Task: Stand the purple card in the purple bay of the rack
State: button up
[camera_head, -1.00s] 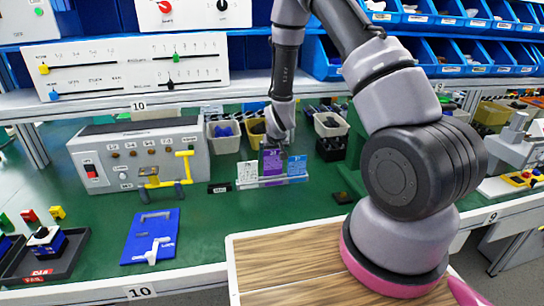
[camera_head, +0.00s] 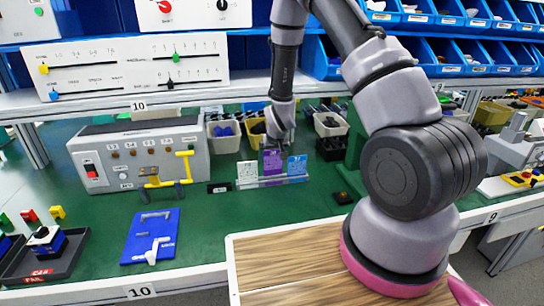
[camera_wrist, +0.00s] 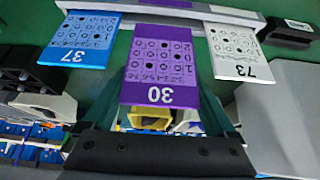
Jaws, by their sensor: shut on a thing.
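The purple card (camera_head: 272,161), marked 30, stands upright between a blue card (camera_head: 297,165) and a white card (camera_head: 247,172) at the clear rack (camera_head: 284,181). In the wrist view, the purple card (camera_wrist: 158,65) is in the middle, between the blue card 37 (camera_wrist: 80,38) and white card 73 (camera_wrist: 240,52). Its far end meets the rack's middle bay; how deep it sits is hidden. It reaches nearer the camera than its neighbours. My gripper (camera_head: 273,143) is shut on its upper edge; the fingertips are hard to make out.
A grey control box (camera_head: 140,155) with a yellow handle stands left of the rack. Small bins (camera_head: 222,135) are behind it. A blue plate (camera_head: 152,236) lies at front left. The green bench in front of the rack is clear.

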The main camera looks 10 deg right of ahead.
jog(key=shift+f, duration=1.75)
jog(key=o, duration=1)
jog(key=v, duration=1)
jog(key=shift+s+r, duration=0.2)
jog(key=shift+r, duration=0.1)
notch_tip(320, 180, up, 9)
send_over(273, 160)
jog(key=s, duration=0.4)
jog(key=shift+w, duration=0.2)
